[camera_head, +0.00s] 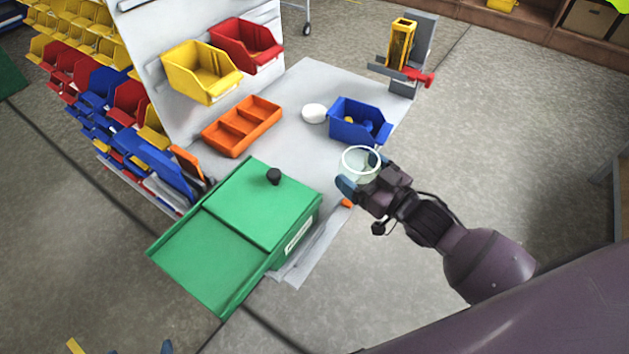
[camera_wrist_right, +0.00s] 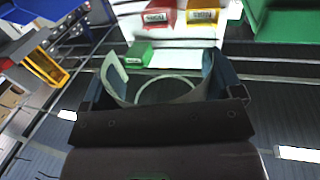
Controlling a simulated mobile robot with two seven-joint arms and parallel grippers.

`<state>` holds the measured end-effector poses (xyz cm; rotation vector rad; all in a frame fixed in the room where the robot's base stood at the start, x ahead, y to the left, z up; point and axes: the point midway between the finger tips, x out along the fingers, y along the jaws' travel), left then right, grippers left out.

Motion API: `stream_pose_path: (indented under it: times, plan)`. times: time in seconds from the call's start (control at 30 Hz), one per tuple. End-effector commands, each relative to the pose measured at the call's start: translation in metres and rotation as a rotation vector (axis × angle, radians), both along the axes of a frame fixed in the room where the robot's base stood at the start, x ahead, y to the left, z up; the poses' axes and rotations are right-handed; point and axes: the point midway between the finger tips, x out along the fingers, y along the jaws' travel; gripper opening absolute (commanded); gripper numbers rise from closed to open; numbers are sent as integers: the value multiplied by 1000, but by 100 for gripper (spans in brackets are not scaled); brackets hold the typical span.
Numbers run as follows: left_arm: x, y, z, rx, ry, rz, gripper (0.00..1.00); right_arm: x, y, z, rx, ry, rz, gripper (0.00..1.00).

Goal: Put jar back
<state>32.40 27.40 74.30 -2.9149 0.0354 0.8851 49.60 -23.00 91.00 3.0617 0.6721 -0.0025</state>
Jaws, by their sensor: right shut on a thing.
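A clear glass jar (camera_head: 361,166) with a pale rim is held in my right gripper (camera_head: 362,186), whose fingers are shut on its sides. It is raised near the right front edge of the table. In the right wrist view the jar's round rim (camera_wrist_right: 168,82) shows between the two fingers (camera_wrist_right: 165,90). A round white lid-like disc (camera_head: 314,113) lies on the table left of the blue bin (camera_head: 359,121).
A green box (camera_head: 250,205) with a black knob stands at the table's front. An orange divided tray (camera_head: 242,126) lies behind it. Yellow (camera_head: 202,72) and red (camera_head: 246,44) bins hang on the white panel. A grey stand (camera_head: 410,60) is at the back right.

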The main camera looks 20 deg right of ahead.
Motion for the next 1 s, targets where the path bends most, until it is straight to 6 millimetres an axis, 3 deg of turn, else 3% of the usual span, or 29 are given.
stream_pose_path:
  times: [0.03, 0.3, 0.6, 0.8, 1.0]
  plan:
    - [-2, 0, -7, -1, 7, -1, 100, -1, -6, -13, -8, 8, 30, 61]
    - [-3, -2, -21, -1, 20, -4, 100, -12, -36, -49, -6, 8, 189, 61]
    - [3, -4, -23, -1, 18, -10, 100, -27, -65, -59, -4, 3, 325, 61]
    - [2, -3, -24, 2, 24, -12, 100, -28, -65, -55, 2, -1, 360, 61]
    - [-2, -2, -29, 3, 36, -13, 100, -4, -40, -54, 5, -5, 364, 61]
